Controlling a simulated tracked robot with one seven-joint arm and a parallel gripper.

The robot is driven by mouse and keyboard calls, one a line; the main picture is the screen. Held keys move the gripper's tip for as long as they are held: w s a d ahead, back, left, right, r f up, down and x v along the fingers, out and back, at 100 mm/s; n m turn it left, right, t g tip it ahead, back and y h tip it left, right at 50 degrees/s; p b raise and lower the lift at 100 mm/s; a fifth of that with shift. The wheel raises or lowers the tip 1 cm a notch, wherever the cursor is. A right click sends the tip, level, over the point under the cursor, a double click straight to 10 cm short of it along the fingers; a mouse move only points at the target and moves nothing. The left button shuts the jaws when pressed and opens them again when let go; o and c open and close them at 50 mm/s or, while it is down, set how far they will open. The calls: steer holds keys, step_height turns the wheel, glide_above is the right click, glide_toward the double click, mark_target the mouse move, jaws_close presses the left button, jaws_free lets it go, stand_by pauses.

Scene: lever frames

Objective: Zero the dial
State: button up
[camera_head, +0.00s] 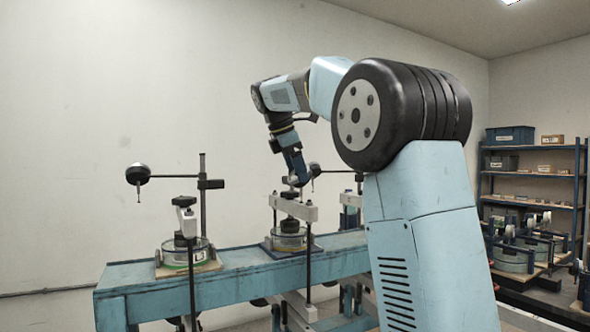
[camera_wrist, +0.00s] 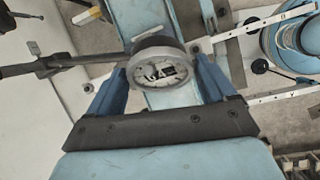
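A dark round dial gauge with a pale face and a light rim (camera_wrist: 160,71) sits between the two blue fingers of my gripper (camera_wrist: 160,75) in the wrist view. The fingers are spread wide, one on each side of it; I cannot tell whether they touch the rim. The face is too small and cluttered to read a needle. In the head view my gripper (camera_head: 301,172) points down beside the dark gauge (camera_head: 315,169) of the middle frame, partly covering it. The gauge's arm runs to the left in the wrist view.
A second gauge (camera_head: 138,174) is on a post at the left of the blue bench (camera_head: 130,275). A lever frame with a pale crossbar (camera_head: 297,209) stands below my gripper. Another frame is partly hidden behind my arm. Shelves (camera_head: 535,175) stand at the right.

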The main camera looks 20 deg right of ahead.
steer(key=c, duration=0.7)
steer(key=shift+m, duration=0.7)
steer(key=o, duration=1.1)
steer(key=shift+c, duration=0.2)
steer(key=shift+r, duration=0.1)
steer(key=v, duration=1.3)
steer(key=shift+s, duration=0.4)
steer(key=shift+a+r, duration=0.1)
steer(key=shift+r, duration=0.05)
